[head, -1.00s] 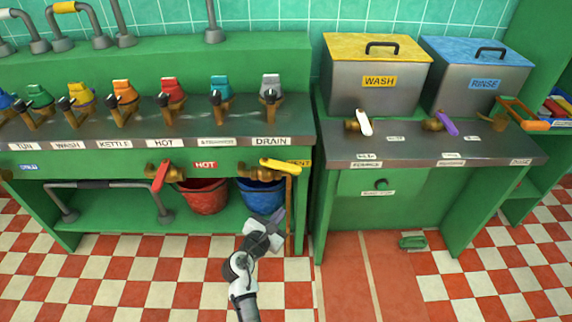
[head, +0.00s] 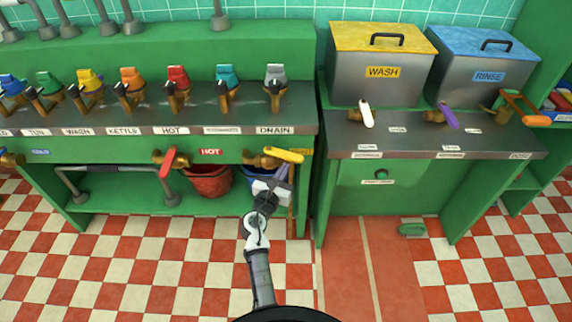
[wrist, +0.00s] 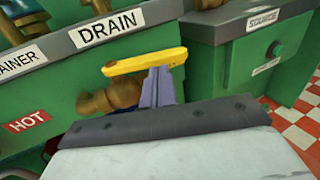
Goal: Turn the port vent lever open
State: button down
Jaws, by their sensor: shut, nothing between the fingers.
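The vent lever (head: 284,155) is a yellow handle on a brass valve (head: 257,158), on the green front under the DRAIN label. It lies nearly level, pointing right and slightly down in the head view. In the wrist view the yellow lever (wrist: 145,62) crosses above the brass body (wrist: 108,102). My gripper (head: 283,170) is just below the lever's outer half, its purple-grey fingers pointing up at it. The yellow label behind is mostly hidden.
A red lever (head: 168,161) by the HOT label (head: 210,152) is to the left. A red bucket (head: 208,182) and a partly hidden blue bucket (head: 243,178) are below. The DRAIN tap (head: 276,85) stands above. Open tiled floor (head: 180,250) lies in front.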

aim_at(294, 161)
jog(key=shift+x, duration=1.05)
jog(key=shift+w+d+p, duration=0.6)
jog(key=shift+w+d, duration=0.6)
jog(key=shift+w, duration=0.2)
jog(key=shift+s+d, duration=0.1)
jog(key=shift+s, duration=0.05)
